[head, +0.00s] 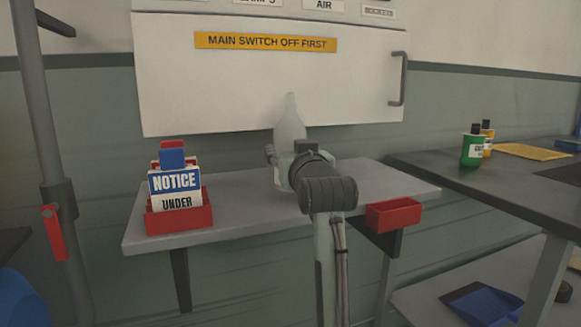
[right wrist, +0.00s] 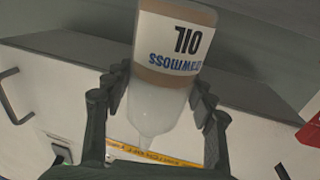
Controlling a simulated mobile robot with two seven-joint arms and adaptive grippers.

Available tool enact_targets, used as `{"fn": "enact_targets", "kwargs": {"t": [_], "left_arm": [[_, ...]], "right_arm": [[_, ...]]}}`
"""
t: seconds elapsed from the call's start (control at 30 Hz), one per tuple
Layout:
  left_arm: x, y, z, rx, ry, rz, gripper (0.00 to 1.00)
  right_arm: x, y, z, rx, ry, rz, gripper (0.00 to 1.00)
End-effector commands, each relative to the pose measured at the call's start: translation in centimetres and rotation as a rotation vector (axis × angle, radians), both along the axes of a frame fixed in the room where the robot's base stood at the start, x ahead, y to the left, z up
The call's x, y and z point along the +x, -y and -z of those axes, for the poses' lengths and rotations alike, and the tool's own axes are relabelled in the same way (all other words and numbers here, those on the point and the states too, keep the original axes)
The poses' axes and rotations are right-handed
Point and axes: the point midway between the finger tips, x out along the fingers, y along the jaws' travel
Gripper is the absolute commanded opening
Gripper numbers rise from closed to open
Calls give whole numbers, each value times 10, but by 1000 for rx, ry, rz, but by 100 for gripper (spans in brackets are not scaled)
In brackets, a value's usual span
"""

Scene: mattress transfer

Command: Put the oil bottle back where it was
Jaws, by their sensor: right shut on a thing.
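The oil bottle (head: 290,122) has a pale, translucent neck and stands upright over the grey wall shelf (head: 240,213), in front of the white cabinet. In the right wrist view the oil bottle (right wrist: 174,42) appears inverted, with brown contents and a white label reading OIL. My right gripper (head: 287,158) is shut on the bottle, with its dark fingers on either side of it. The wrist and forearm hide much of the bottle's lower part in the head view, so I cannot tell whether its base touches the shelf. My left gripper is not in view.
A red holder (head: 180,219) with notice signs stands left on the shelf. A red bin (head: 393,214) hangs at its front right. A dark bench (head: 470,190) at right carries a green bottle (head: 474,148) and a yellow-orange one (head: 488,137). A grey post (head: 47,130) stands left.

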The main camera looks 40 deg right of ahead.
Motion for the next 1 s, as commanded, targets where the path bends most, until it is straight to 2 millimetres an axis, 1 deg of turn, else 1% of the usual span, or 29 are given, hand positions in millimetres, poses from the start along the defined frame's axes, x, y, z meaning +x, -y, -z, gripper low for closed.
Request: {"fn": "enact_targets", "kwargs": {"t": [0.03, 0.13, 0.37, 0.5, 0.53, 0.6, 0.67, 0.7, 1.0], "left_arm": [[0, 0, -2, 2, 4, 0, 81], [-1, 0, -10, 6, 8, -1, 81], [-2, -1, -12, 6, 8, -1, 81], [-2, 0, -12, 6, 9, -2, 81], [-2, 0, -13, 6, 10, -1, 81], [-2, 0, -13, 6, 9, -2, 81], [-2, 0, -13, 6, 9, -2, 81], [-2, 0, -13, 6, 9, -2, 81], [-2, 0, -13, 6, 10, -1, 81]], "right_arm": [[0, 0, 11, 1, -2, 0, 12], [0, 0, 23, 0, -1, 0, 12], [0, 0, 23, 0, 2, 0, 12], [0, 0, 27, 0, 1, 0, 12], [0, 0, 27, 0, -1, 0, 58], [0, 0, 27, 0, -1, 0, 67], [0, 0, 27, 0, -1, 0, 74], [0, 0, 27, 0, -1, 0, 77], [0, 0, 25, 0, -1, 0, 77]]}}
